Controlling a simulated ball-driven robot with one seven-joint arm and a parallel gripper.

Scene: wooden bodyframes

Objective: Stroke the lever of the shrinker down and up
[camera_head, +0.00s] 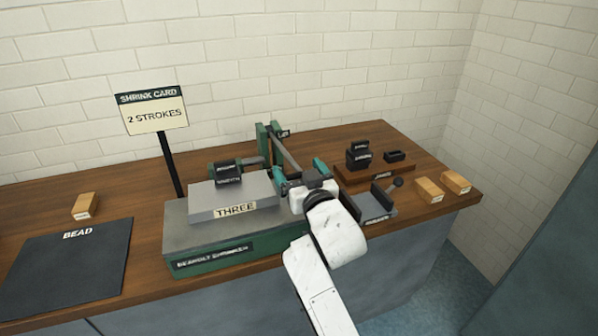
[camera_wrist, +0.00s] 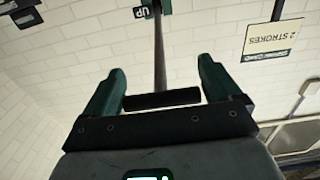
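The shrinker (camera_head: 180,222) is a green and grey machine on the wooden bench, with a nameplate on its front. Its lever (camera_head: 285,155) slants from a green upright down toward my gripper (camera_head: 300,176). In the wrist view the lever's rod (camera_wrist: 159,50) runs up toward a tag reading UP. The lever's black crossbar handle (camera_wrist: 160,99) lies between the two green fingers of my gripper (camera_wrist: 160,80). The fingers are wide apart, with the bar's ends close to both. I cannot tell whether they press on it. My wrist hides part of the shrinker's right side.
A grey block marked THREE (camera_head: 234,198) lies on the shrinker. A card (camera_head: 152,110) reads SHRINK CARD, 2 STROKES. A dark BEAD mat (camera_head: 70,270) lies left. Black pieces on a wooden board (camera_head: 400,172), a grey fixture (camera_head: 376,200) and wooden blocks (camera_head: 429,190) stand right.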

